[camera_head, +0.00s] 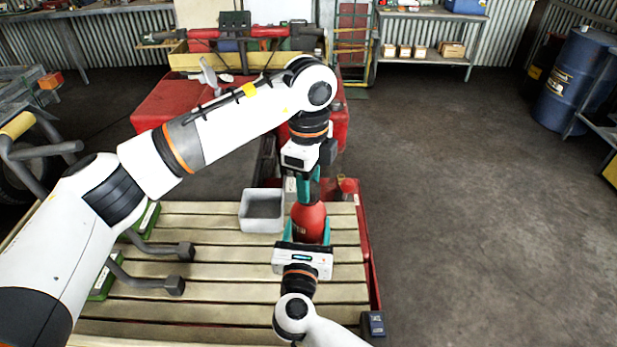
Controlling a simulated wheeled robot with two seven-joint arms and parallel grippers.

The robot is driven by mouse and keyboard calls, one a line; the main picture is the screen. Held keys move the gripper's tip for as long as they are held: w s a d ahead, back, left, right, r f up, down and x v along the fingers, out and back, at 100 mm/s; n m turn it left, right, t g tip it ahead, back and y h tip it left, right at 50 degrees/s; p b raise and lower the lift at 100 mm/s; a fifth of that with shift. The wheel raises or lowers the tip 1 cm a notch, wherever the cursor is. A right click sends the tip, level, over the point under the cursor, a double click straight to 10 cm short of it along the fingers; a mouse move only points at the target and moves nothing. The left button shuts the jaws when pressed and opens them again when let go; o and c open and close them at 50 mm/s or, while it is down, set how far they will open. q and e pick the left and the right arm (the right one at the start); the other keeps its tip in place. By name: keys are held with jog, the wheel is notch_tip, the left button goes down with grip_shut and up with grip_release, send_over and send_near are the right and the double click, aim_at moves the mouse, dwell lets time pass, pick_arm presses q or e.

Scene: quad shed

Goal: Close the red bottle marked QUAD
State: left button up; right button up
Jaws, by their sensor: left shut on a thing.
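The red bottle (308,220) stands upright at the right part of the slatted wooden deck. Its white lettering is mostly hidden and I cannot read it. My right gripper (307,232) reaches in from the front, with one teal finger against each side of the bottle. My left gripper (308,190) points straight down over the bottle, its teal fingers shut at the bottle's top. The cap appears to be between them, but the fingers hide it, and I cannot tell how it sits on the neck.
A grey open bin (262,211) stands just left of the bottle. Dark bent handles (150,281) and green boxes lie on the left of the slatted deck (215,300). A red cup-like thing (348,186) is behind the bottle. Open floor lies to the right.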

grip_shut()
pick_arm(q)
jog(key=m, duration=0.3)
jog(key=shift+m, duration=0.3)
jog(key=m, duration=0.4)
jog(key=shift+m, duration=0.4)
jog(key=m, duration=1.8)
jog(key=shift+f+m, duration=0.1)
jog(key=shift+m, duration=0.2)
jog(key=m, duration=0.4)
jog(key=shift+m, duration=0.4)
jog(key=m, duration=0.3)
jog(key=shift+m, duration=0.4)
jog(key=o, duration=1.1)
notch_tip(320, 180, up, 12)
